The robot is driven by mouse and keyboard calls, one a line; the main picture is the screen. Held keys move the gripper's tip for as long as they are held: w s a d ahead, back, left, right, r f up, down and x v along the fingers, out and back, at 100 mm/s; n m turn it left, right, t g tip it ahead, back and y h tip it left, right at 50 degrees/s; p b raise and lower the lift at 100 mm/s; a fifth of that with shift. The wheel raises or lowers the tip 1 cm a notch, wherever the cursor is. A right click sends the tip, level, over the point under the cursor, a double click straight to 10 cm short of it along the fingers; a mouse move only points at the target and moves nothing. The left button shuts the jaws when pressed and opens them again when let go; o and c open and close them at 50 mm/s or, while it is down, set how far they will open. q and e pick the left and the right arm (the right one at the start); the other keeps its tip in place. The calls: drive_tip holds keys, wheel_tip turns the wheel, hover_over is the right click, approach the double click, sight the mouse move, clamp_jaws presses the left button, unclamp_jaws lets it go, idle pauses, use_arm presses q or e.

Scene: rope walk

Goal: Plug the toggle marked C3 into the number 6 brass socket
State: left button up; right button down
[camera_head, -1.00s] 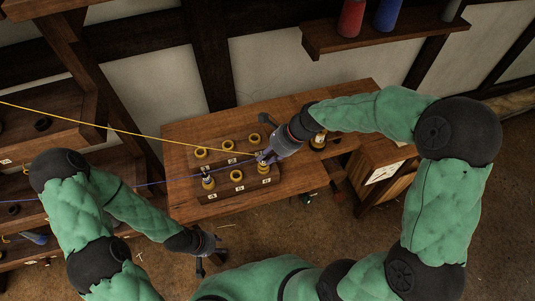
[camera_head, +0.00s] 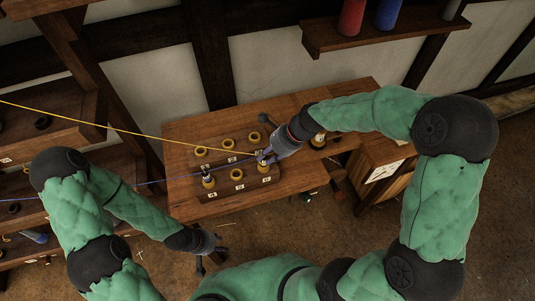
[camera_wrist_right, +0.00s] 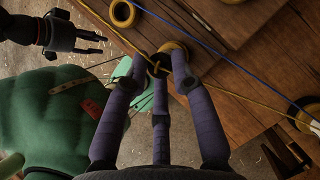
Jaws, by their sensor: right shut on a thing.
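My right gripper (camera_head: 265,157) is shut on a small toggle, at the front-right brass socket (camera_head: 264,169) of the socket board (camera_head: 224,190). In the right wrist view, the fingertips (camera_wrist_right: 160,68) meet over a brass ring (camera_wrist_right: 174,48); they hide most of the toggle, and I cannot read its mark or tell how deep it sits. A yellow cord (camera_head: 130,130) runs from the left to these fingertips. Another toggle (camera_head: 207,172) stands upright in the front-left socket. The number tags are too small to read surely. My left gripper (camera_head: 210,256) is open and empty, off the table's front.
Other brass rings (camera_head: 228,144) on the board look empty. A blue cord (camera_head: 150,183) crosses from the left. Another ringed piece (camera_head: 318,140) stands right of the board. A shelf with spools (camera_head: 351,18) is above; a wooden rack (camera_head: 60,125) is left. The table's right end (camera_head: 300,178) is clear.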

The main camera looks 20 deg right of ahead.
drive_tip(key=shift+f, duration=0.2)
drive_tip(key=c, duration=1.3)
unclamp_jaws()
drive_tip(key=shift+r, duration=0.15)
drive_tip(key=shift+p+v, duration=4.5)
drive_tip(key=shift+v, duration=0.95)
